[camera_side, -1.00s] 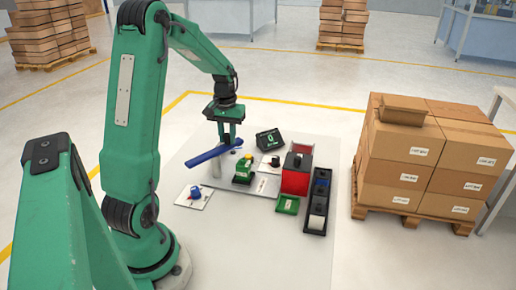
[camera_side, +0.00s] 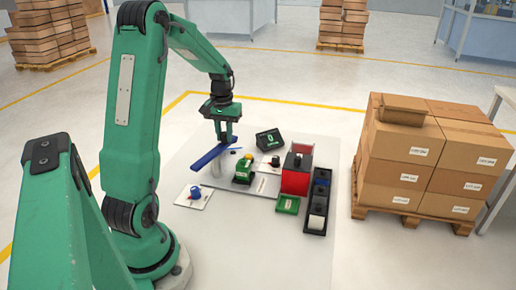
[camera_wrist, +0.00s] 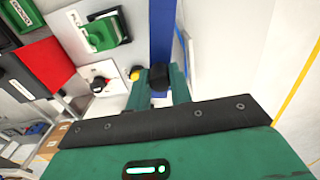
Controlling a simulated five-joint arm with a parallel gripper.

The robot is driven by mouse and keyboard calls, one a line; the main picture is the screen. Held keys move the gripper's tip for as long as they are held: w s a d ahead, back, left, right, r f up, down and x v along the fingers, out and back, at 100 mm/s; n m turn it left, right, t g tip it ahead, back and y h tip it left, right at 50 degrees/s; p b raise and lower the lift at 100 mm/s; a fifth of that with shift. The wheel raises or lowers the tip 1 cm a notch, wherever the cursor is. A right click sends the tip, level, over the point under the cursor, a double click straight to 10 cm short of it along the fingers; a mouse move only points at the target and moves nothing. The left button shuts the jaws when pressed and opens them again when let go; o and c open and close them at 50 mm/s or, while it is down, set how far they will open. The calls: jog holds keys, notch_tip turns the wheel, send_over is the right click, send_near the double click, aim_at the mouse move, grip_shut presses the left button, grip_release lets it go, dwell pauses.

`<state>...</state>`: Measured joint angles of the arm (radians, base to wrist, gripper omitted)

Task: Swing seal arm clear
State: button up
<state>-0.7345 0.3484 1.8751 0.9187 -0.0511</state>
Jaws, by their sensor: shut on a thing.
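The seal arm looks to be the long blue bar (camera_side: 207,157), lying slantwise above a pale post on the work plate. In the wrist view the blue bar (camera_wrist: 162,30) runs from the top edge down toward my gripper. My gripper (camera_side: 226,138) points down at the bar's far right part. In the wrist view its two green fingers (camera_wrist: 158,88) are shut on a black knob (camera_wrist: 159,76) at the bar. The exact contact of the fingertips is partly hidden.
A display (camera_side: 270,140) reads 0. A blue knob on a white plate (camera_side: 195,194) sits in front.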

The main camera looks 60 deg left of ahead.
jog(key=shift+s+a, duration=0.1)
jog(key=shift+a, duration=0.1)
dwell(0.3)
jog(key=shift+s+a, duration=0.45)
dwell(0.4)
jog(key=shift+o, duration=0.5)
jog(key=o, duration=0.5)
jog(key=shift+c, duration=0.2)
jog(key=shift+r, duration=0.1)
notch_tip(320, 180, up, 7)
jog(key=shift+r, duration=0.15)
dwell(0.5)
